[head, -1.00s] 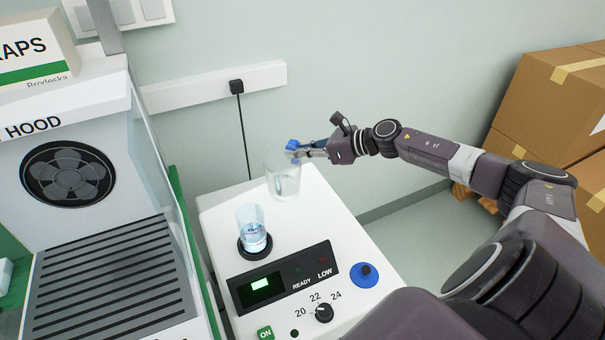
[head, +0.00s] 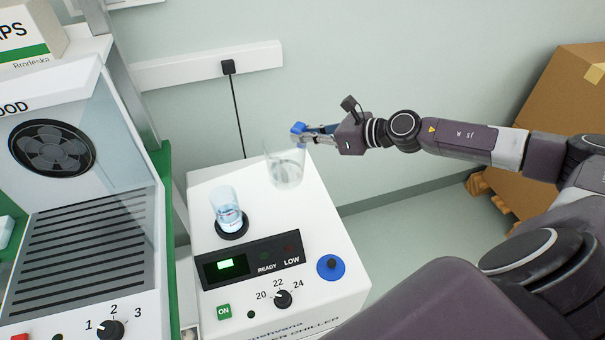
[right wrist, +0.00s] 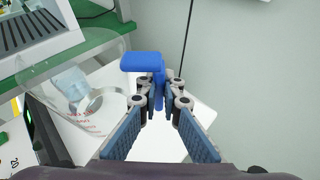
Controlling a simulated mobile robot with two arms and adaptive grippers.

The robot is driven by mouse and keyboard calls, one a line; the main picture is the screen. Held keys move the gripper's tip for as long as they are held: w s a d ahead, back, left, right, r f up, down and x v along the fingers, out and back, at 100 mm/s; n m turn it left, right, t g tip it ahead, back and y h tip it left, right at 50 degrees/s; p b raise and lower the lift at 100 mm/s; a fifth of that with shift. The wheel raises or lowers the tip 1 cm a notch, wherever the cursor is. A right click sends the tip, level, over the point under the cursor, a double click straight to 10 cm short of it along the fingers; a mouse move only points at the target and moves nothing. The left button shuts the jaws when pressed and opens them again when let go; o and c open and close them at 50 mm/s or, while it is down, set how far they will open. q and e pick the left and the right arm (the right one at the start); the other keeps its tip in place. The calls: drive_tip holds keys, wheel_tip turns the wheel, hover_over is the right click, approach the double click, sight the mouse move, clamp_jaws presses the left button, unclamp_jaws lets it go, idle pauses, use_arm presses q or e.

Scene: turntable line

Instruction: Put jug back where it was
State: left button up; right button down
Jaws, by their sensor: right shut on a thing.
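The jug (head: 285,170) is a clear, see-through vessel with a blue handle (head: 298,131). In the head view it is held upright, or nearly so, over the back of the white chiller (head: 312,222). I cannot tell how far its base is from the chiller top. My right gripper (head: 313,134) is shut on the blue handle from the right. In the right wrist view the fingers (right wrist: 158,100) close around the handle, and the clear jug (right wrist: 72,62) lies to the left. My left gripper is not in view.
A glass of bluish liquid (head: 227,205) stands on the chiller's round black pad (head: 232,231), left of the jug. The hood (head: 85,190) stands further left. A power cord (head: 238,115) hangs on the wall behind. Cardboard boxes (head: 560,110) are at the right.

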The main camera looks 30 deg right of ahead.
wheel_tip(320, 180, down, 11)
drive_tip(key=shift+d+f+b, duration=0.1)
drive_tip(key=shift+f+b, duration=0.05)
drive_tip(key=shift+b, duration=0.4)
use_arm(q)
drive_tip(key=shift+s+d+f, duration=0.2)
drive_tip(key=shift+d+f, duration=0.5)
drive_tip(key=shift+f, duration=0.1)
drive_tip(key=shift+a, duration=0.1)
use_arm(e)
drive_tip(key=shift+f, duration=0.1)
drive_tip(key=shift+f, duration=0.15)
drive_tip(key=c, duration=2.1)
unclamp_jaws()
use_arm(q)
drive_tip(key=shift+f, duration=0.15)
